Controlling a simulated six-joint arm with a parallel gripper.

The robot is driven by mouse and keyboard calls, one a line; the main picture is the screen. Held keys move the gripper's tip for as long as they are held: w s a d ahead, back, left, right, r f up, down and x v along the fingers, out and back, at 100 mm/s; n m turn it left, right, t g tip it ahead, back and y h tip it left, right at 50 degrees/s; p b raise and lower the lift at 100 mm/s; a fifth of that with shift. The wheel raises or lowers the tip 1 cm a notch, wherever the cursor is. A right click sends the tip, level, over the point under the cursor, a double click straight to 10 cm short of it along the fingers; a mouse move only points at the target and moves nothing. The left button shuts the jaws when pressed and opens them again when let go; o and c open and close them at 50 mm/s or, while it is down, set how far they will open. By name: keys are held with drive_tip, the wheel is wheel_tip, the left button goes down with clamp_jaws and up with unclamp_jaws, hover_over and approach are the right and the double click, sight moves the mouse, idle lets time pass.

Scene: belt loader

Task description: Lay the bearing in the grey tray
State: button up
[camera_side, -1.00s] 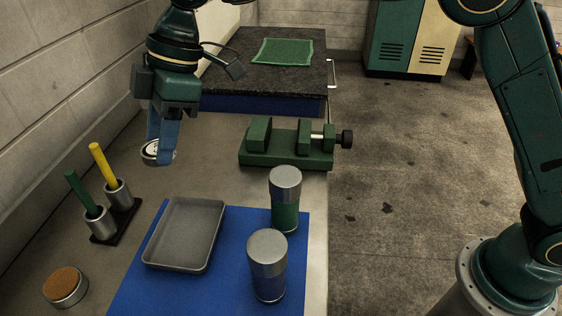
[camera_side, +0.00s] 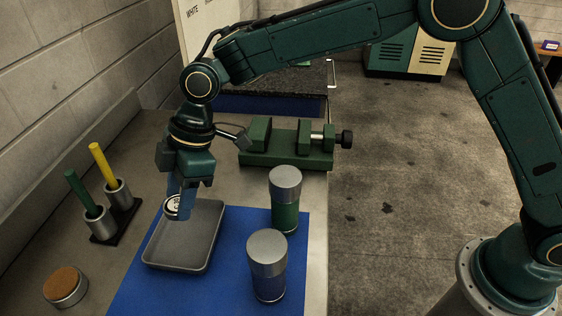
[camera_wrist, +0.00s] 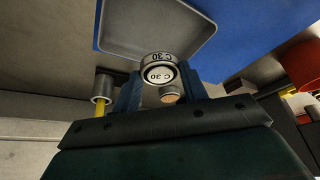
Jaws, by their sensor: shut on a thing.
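The bearing (camera_side: 172,206) is a small metal ring held between the blue fingers of my gripper (camera_side: 178,207). In the wrist view the bearing (camera_wrist: 158,69) shows a "C 30" marking, and my gripper (camera_wrist: 150,90) is shut on it. The grey tray (camera_side: 208,252) is a shallow rectangle lying partly on a blue mat. In the side view the bearing is over or near the tray's far left corner; its exact height cannot be told. The tray (camera_wrist: 150,45) also shows beyond the bearing in the wrist view.
Two lidded canisters, one green (camera_side: 285,214) and one blue (camera_side: 269,284), stand on the blue mat (camera_side: 140,295) right of the tray. A green vise (camera_side: 285,160) is behind. Two cups with a green rod (camera_side: 80,190) and a yellow rod (camera_side: 102,165) stand left. A cork-topped tin (camera_side: 65,287) is front left.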

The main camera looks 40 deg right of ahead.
sight(186, 238)
drive_tip(key=shift+f, duration=3.9)
drive_tip(key=shift+f, duration=0.15)
drive_tip(key=o, duration=1)
drive_tip(key=shift+o, duration=0.2)
drive_tip(key=v, duration=1.2)
drive_tip(key=shift+d+r, duration=0.1)
drive_tip(key=shift+r, duration=0.15)
